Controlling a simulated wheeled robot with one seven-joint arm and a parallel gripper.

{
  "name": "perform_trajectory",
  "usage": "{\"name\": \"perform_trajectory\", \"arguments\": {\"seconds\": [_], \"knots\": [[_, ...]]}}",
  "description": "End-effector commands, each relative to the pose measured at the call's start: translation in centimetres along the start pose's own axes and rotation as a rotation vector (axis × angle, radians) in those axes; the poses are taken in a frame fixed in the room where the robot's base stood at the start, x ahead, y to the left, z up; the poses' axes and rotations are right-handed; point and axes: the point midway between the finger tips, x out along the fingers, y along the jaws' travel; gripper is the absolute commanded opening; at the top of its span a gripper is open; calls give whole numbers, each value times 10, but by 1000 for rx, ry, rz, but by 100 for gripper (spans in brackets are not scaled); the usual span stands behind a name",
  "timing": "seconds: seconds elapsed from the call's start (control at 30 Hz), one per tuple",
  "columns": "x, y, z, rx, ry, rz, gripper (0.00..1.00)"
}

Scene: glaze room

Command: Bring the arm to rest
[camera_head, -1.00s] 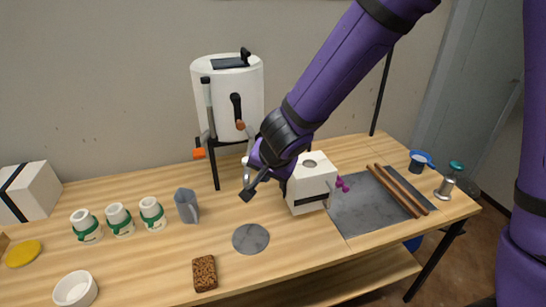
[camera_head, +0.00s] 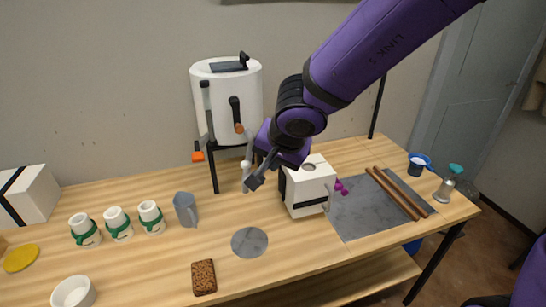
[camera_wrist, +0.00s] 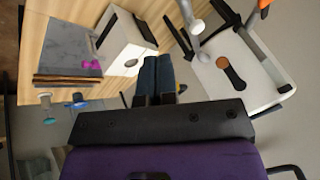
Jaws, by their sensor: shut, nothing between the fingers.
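My purple arm reaches in from the upper right in the head view. My gripper (camera_head: 254,183) is shut and empty, in the air over the table (camera_head: 150,263), in front of the white cylinder on a stand (camera_head: 228,95). A white box with a round opening on top (camera_head: 308,188) stands just to its right. In the wrist view, the shut fingers of my gripper (camera_wrist: 157,62) point between the white box (camera_wrist: 122,45) and the white cylinder (camera_wrist: 235,72).
Three white cups with green bands (camera_head: 118,224), a grey jug (camera_head: 186,209), a round grey disc (camera_head: 250,242), a brown sponge-like block (camera_head: 203,277) and a white bowl (camera_head: 74,292) stand on the table. Wooden rods (camera_head: 399,194) lie on a grey slab (camera_head: 355,215) at right.

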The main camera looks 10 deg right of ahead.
Motion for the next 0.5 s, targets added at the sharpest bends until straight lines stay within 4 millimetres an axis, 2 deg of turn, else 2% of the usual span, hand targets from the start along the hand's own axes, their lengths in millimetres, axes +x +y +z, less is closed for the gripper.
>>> {"name": "perform_trajectory", "arguments": {"seconds": [0.13,0.23,0.4,0.5], "knots": [[-8,-2,-9,-18,36,-31,0],[-21,-6,-25,-53,95,-90,0],[-59,-12,-49,-155,188,-218,0],[-83,-11,-56,-220,211,-276,0]]}}
